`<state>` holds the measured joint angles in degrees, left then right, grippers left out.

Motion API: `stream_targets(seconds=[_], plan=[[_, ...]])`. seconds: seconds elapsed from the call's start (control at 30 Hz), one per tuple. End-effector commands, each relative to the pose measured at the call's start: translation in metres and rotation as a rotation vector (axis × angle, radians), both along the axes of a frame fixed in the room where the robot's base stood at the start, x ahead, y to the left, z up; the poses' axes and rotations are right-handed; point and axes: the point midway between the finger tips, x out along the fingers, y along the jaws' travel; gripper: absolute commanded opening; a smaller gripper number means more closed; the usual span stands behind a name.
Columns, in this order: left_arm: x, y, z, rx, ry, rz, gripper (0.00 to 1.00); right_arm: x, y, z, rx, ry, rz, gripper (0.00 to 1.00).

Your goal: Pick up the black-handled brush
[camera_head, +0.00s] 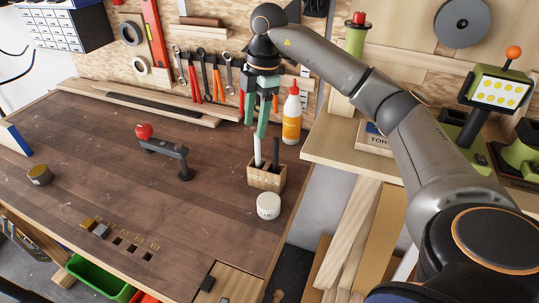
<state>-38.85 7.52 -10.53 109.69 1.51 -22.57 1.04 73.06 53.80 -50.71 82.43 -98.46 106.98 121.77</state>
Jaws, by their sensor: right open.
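A small wooden holder (262,180) stands near the right edge of the workbench. A black handle (275,157) stands upright in it on the right, and a white handle (258,150) stands beside it on the left. The black one appears to be the black-handled brush; its lower end is hidden in the holder. My right gripper (256,128) points down with its teal fingers apart, above and slightly left of the black handle. Nothing shows between the fingers. Whether a finger touches the white handle is hard to tell. My left gripper is not in view.
A white-and-orange bottle (292,116) stands behind the holder and a white round tin (268,206) stands in front. A dark clamp-like bracket with a red knob (144,131) is farther left. Tools hang on the back wall. The bench's middle is mostly clear.

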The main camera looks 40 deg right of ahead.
Motion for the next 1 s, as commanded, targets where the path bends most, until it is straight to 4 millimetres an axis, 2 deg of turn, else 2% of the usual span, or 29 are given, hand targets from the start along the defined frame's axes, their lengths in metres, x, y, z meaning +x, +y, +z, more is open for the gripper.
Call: stream_targets(seconds=[0.03,0.1,0.2,0.5,0.83,1.0], plan=[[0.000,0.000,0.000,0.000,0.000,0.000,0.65,-0.005,-0.018,0.009,-0.046,0.023,-0.063,0.54],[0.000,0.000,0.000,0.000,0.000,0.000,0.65,-0.012,-0.035,0.016,-0.092,0.052,-0.125,0.54],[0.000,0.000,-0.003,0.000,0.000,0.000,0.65,-0.017,-0.047,0.016,-0.124,0.075,-0.173,0.54],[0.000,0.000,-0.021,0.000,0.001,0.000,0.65,-0.019,-0.048,-0.033,-0.127,0.081,-0.177,0.54],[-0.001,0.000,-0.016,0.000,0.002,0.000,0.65,-0.020,-0.048,-0.059,-0.128,0.081,-0.176,0.54],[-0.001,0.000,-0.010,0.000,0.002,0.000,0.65,-0.025,-0.049,-0.084,-0.128,0.082,-0.175,0.54]])
